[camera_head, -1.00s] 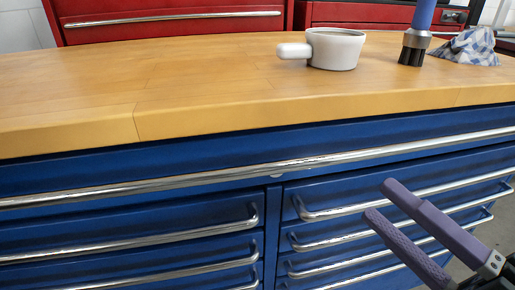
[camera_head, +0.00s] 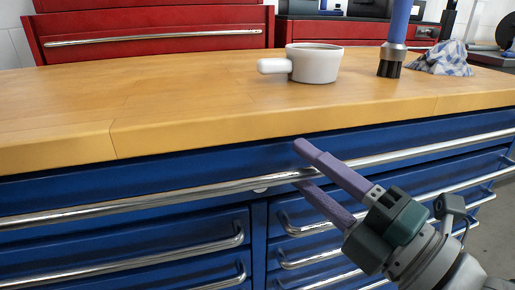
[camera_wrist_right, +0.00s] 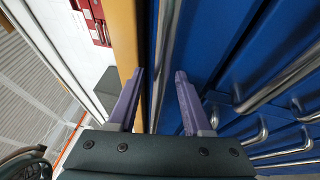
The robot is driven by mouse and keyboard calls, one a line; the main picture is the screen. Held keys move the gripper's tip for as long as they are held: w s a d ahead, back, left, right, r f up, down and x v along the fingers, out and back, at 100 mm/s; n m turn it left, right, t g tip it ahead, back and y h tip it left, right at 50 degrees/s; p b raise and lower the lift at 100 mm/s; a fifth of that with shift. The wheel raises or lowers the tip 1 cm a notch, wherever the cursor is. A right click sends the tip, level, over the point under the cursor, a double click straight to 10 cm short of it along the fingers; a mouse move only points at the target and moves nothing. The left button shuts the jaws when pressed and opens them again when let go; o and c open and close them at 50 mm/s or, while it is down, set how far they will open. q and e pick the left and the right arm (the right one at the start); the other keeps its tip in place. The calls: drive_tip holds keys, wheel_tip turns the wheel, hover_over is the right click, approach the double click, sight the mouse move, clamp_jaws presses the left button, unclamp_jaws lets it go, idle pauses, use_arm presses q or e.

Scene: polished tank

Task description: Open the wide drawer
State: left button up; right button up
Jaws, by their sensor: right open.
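The wide drawer (camera_head: 210,166) is the top blue drawer, just under the wooden worktop, and it looks closed. Its long chrome handle (camera_head: 150,198) runs across the full front; in the right wrist view the handle (camera_wrist_right: 163,60) shows lengthwise between my fingers. My right gripper (camera_head: 298,166) is open, with purple fingers. One fingertip appears above the handle line and the other at or just below it. I cannot tell whether they touch the handle. The right gripper (camera_wrist_right: 158,75) is empty in the wrist view. My left gripper is not in view.
Narrower blue drawers with chrome handles (camera_head: 160,249) sit below in two columns. On the wooden worktop (camera_head: 190,105) stand a white mug (camera_head: 315,64), a blue-handled brush (camera_head: 395,40) and a crumpled checked cloth (camera_head: 443,60). A red cabinet (camera_head: 150,22) stands behind.

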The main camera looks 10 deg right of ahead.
drive_tip(key=shift+c, duration=0.4)
clamp_jaws()
idle(0.9)
